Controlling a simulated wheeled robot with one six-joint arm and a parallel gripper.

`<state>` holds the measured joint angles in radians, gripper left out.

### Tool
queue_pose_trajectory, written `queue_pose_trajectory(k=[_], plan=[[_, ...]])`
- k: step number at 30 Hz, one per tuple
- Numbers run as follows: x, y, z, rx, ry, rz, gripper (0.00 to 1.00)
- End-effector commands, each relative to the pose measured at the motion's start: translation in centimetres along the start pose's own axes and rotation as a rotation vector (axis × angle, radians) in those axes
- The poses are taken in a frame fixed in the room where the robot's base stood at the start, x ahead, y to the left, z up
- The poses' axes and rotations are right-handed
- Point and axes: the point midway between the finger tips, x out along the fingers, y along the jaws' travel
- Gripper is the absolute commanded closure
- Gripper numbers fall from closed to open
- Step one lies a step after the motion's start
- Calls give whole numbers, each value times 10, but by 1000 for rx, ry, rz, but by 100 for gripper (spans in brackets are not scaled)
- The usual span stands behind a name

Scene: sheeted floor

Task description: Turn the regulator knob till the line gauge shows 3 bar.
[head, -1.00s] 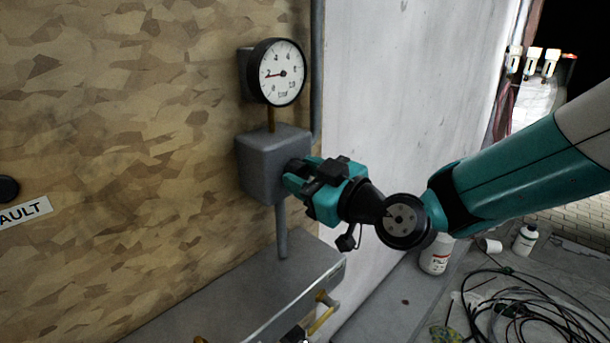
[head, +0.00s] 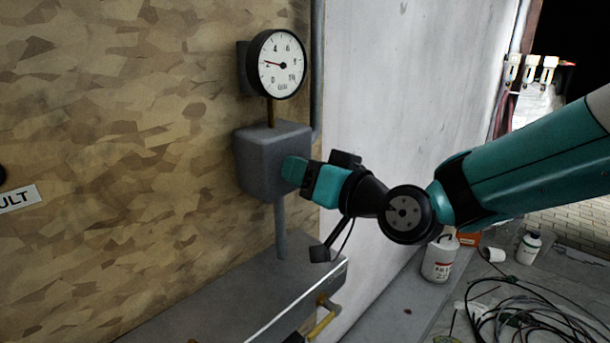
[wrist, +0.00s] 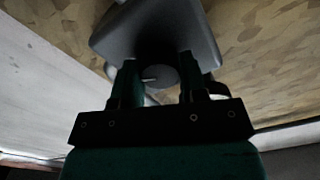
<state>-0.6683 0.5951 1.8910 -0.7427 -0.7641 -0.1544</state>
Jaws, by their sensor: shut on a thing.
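The line gauge (head: 282,64) is a round white dial with a black rim, high on the wood-chip wall. Its needle points left and slightly up, at or a little above the 2 mark. The grey regulator box (head: 262,160) is below it, on a pipe. My gripper (head: 293,171) is at the right face of the box, its fingers hiding the knob in the head view. In the wrist view the round grey regulator knob (wrist: 160,77), with a pale mark, shows between the two fingers of my gripper (wrist: 158,84), which is shut on it.
A grey ledge (head: 225,290) with a yellow-handled fitting (head: 322,324) lies below the box. A white wall panel (head: 400,110) is to the right.

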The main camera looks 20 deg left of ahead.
Motion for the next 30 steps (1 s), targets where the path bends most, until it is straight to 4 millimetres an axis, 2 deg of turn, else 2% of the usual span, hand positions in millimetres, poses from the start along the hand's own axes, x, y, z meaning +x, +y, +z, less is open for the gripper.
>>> queue_pose_trajectory(k=[12, 29, 30], plan=[[0, 0, 0, 202, 1, 1, 84], [0, 1, -1, 234, 1, 1, 84], [0, 1, -1, 234, 1, 1, 58]])
